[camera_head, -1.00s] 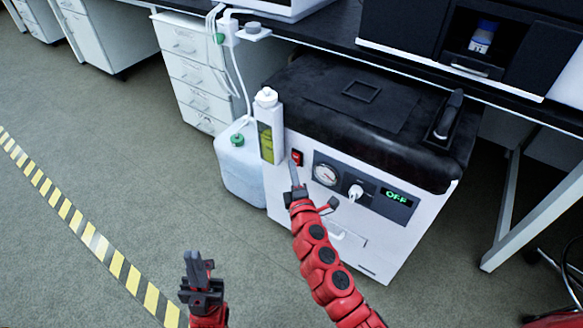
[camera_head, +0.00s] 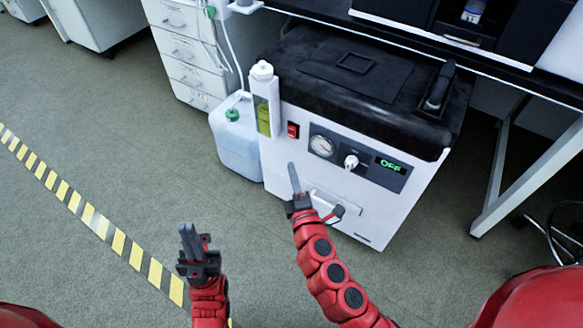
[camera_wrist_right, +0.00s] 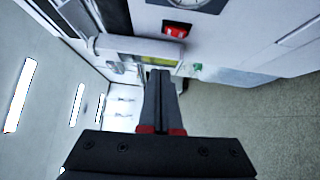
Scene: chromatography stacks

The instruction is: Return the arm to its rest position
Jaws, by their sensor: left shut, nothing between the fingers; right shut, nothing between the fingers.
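My right gripper (camera_head: 295,180) is shut and empty in front of the white pump unit (camera_head: 385,215), below its red switch (camera_head: 293,130). Whether its tips touch the front panel I cannot tell. In the right wrist view its closed fingers (camera_wrist_right: 160,85) point along the unit's front, and the red switch (camera_wrist_right: 177,31) shows near the top. My left gripper (camera_head: 190,243) is shut and empty over the floor at the lower middle of the head view, pointing up.
The unit has a gauge (camera_head: 321,146), a white knob and a green OFF display (camera_head: 391,165). A bottle with yellow-green liquid (camera_head: 263,100) and a jug with a green cap (camera_head: 236,145) stand at its left. Black-yellow floor tape (camera_head: 103,227) runs at left; floor around it is clear.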

